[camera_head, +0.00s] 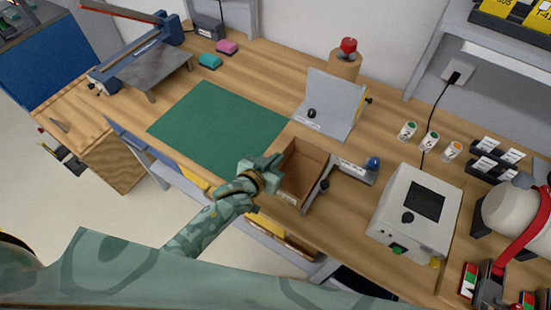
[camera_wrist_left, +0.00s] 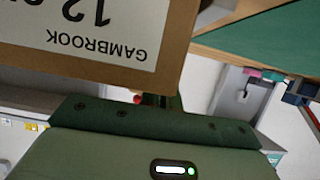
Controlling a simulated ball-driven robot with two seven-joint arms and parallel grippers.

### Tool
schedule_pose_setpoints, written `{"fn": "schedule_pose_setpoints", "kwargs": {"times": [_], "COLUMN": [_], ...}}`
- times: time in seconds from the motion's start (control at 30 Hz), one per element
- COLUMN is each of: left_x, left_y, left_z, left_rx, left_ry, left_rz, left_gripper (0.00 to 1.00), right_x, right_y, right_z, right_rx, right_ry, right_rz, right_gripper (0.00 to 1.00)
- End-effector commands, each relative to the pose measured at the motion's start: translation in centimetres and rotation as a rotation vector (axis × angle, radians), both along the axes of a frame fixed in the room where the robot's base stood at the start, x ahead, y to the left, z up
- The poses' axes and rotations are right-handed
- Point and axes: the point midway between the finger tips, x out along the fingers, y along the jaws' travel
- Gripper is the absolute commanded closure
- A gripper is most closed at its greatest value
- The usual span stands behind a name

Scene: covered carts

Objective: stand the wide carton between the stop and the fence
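The wide carton (camera_head: 318,160) is a brown open-topped box, near the front of the bench. My left gripper (camera_head: 270,163) is at its left wall and appears shut on it. In the left wrist view the carton (camera_wrist_left: 168,72) fills the upper left, with an upside-down white label reading GAMBROOK. The fingertips are mostly hidden there. The fence, a grey angled plate (camera_head: 335,98), stands behind the carton. The stop, apparently the low grey bar with a blue knob (camera_head: 355,170), lies to the carton's right. Whether the carton touches the bench cannot be told. My right gripper is not in view.
A green mat (camera_head: 215,128) lies left of the carton. A grey box with a dark screen (camera_head: 415,212) stands at right. Several small jars (camera_head: 430,139) stand behind it. A red-topped brown post (camera_head: 345,64) is behind the fence. The bench's front edge runs under my left arm.

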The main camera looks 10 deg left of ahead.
Motion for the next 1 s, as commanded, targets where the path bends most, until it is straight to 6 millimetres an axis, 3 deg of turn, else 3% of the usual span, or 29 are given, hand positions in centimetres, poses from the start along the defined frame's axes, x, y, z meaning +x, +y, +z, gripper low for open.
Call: {"fn": "schedule_pose_setpoints", "kwargs": {"times": [0.57, 0.7, 1.0], "left_x": [0.04, 0.03, -0.19], "left_y": [-0.01, -0.01, 0.08], "left_z": [-0.72, -0.71, -0.69], "left_rx": [-0.002, -0.002, 0.0], "left_ry": [-0.002, -0.002, 0.001], "left_rz": [0.0, 0.0, 0.0], "left_gripper": [1.0, 0.71, 0.71], "right_x": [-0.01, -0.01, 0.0], "right_y": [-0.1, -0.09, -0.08], "right_z": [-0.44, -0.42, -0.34], "right_rx": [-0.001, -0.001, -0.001], "right_ry": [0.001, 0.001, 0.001], "right_rz": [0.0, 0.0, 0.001], "right_gripper": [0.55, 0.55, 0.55]}}
